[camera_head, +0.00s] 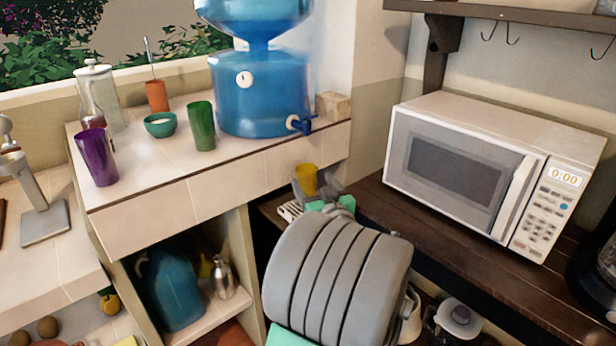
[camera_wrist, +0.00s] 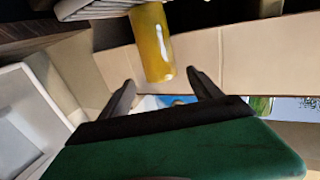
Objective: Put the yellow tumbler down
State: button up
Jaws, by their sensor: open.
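The yellow tumbler (camera_head: 306,178) shows just behind my gripper (camera_head: 326,188) in the head view, in the gap between the tiled counter and the dark wooden counter. In the wrist view, which looks upside down, the yellow tumbler (camera_wrist: 152,45) appears to stand on a white slatted rack (camera_wrist: 95,9). My gripper (camera_wrist: 161,79) is open, its two dark fingers spread to either side below the tumbler in the picture. No finger visibly holds it. In the head view, my arm hides part of the area around the tumbler's base.
The tiled counter (camera_head: 240,167) at left holds a purple tumbler (camera_head: 96,157), a green tumbler (camera_head: 201,126), a teal bowl (camera_head: 160,125) and a blue water dispenser (camera_head: 262,95). A white microwave (camera_head: 452,165) stands on the dark wooden counter (camera_head: 440,235) at right.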

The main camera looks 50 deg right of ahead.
jog(key=v, duration=0.6)
jog(key=w+a+f+n+g+y, duration=0.1)
jog(key=w+a+f+n+y, duration=0.15)
jog(key=w+a+f, duration=0.4)
jog(key=w+a+f+n+g+y, duration=0.1)
jog(key=w+a+n+g+y, duration=0.2)
jog(key=a, duration=0.6)
jog(key=w+a+f+n+y, duration=0.1)
jog(key=w+a+f+y, duration=0.35)
jog(key=a, duration=0.35)
jog(key=s+a+f+g, duration=0.1)
jog(key=s+a+g, duration=0.3)
jog(key=s+a, duration=0.2)
jog(key=s+a+f+g, duration=0.2)
jog(key=s+a+g, duration=0.2)
jog(key=a, duration=0.7)
jog(key=shift+s+f, duration=0.25)
jog(key=shift+s, duration=0.85)
jog(key=shift+r+n, duration=0.1)
jog(key=shift+n, duration=0.15)
